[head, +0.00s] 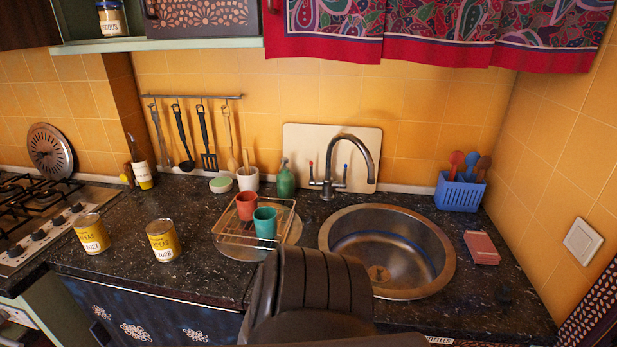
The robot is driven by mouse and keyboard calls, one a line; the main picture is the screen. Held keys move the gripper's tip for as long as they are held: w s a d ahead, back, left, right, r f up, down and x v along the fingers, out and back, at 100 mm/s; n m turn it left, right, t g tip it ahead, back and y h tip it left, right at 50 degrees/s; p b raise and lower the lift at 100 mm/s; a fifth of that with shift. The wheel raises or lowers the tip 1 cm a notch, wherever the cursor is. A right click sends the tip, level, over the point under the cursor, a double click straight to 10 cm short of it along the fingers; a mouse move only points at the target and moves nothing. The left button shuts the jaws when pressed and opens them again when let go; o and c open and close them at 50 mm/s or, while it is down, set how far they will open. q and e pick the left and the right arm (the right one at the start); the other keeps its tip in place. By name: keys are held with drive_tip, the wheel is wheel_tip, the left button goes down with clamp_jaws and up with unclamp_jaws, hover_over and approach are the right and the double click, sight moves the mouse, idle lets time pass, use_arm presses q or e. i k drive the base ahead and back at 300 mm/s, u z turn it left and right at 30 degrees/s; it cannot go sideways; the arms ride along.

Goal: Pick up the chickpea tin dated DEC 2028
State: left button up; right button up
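Two yellow tins with silver lids and white label bands stand upright on the dark counter at the left in the head view. The left tin (92,233) is next to the stove edge. The right tin (163,240) stands a short way to its right, near the counter's front edge. Neither tin is touched by anything of mine. Neither of my grippers is identifiable in view. A dark ribbed part, probably of my own arm, fills the bottom centre.
The gas stove (30,225) is at the left. Clear counter lies between the tins and the rack.

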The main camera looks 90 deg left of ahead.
sight(161, 233)
drive_tip(key=z, duration=0.2)
drive_tip(key=i, duration=0.55)
drive_tip(key=u, duration=3.2)
